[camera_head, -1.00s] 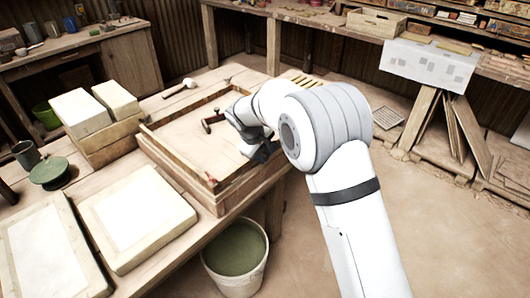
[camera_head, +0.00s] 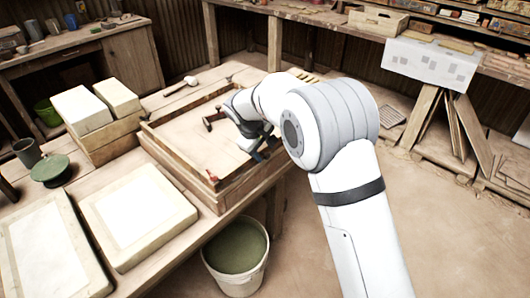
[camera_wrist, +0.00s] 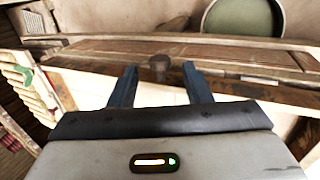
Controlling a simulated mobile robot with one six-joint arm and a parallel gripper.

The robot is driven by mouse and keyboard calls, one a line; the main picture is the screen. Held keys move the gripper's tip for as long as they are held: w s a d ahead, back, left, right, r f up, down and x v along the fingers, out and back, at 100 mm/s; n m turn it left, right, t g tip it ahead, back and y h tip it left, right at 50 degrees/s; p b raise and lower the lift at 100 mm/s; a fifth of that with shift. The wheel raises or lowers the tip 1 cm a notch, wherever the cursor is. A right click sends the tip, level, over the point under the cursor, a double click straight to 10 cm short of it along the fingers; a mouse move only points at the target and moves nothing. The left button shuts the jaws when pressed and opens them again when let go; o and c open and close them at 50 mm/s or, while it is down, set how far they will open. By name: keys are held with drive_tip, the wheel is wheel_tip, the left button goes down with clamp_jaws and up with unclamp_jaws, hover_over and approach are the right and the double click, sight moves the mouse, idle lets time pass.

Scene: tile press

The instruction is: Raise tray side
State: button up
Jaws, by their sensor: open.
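A shallow wooden tray (camera_head: 172,168) with raised sides lies on the bench in the head view. My gripper (camera_head: 262,150) is over its right side, partly hidden by my arm. In the wrist view, a long wooden tray side (camera_wrist: 240,74) runs across the picture. A small brown knob (camera_wrist: 158,68) shows at this side, between the fingertips of my gripper (camera_wrist: 160,74). The fingers are spread apart, with a gap visible on both sides of the knob. I cannot tell whether they touch the side.
A dark T-shaped handle (camera_head: 212,118) lies in the tray's far part. White slabs (camera_head: 137,216) lie left of the tray, near stacked blocks (camera_head: 84,108). A bucket of green liquid (camera_head: 236,250) stands on the floor below the bench.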

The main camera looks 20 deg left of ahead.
drive_tip(key=v, duration=0.6)
idle(0.3)
